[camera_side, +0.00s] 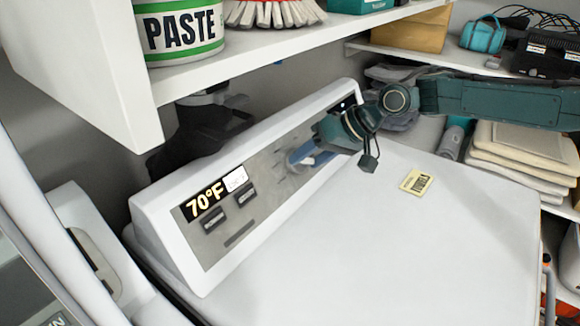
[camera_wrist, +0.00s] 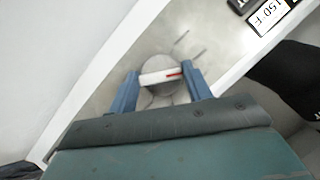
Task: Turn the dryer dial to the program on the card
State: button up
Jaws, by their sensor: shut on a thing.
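The dryer (camera_side: 450,260) has a slanted grey control panel (camera_side: 262,193). My gripper (camera_side: 296,158) reaches the panel from the right, with its blue fingers at the dial. In the wrist view, the round grey dial (camera_wrist: 160,92) has a pale raised bar with a red mark at its right end. My gripper (camera_wrist: 160,73) is shut on the dial, one finger at each end of the bar. The dial is mostly hidden by the fingers in the side view. A small yellow card (camera_side: 416,181) lies on the dryer top; its print is too small to read surely.
A white shelf (camera_side: 270,48) with a paste tub (camera_side: 180,30) and a brush (camera_side: 275,12) overhangs the panel. Folded pale cloths (camera_side: 520,150) lie at right. The dryer top is mostly clear.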

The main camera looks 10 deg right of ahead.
jog(key=shift+n+h, duration=0.4)
jog(key=shift+n, duration=0.5)
jog(key=shift+t, duration=0.3)
jog(key=o, duration=1)
jog(key=shift+c, duration=0.2)
jog(key=shift+r, duration=0.15)
jog(key=v, duration=1.3)
jog(key=shift+d+r, duration=0.15)
jog(key=shift+r, duration=0.1)
jog(key=shift+s, duration=0.1)
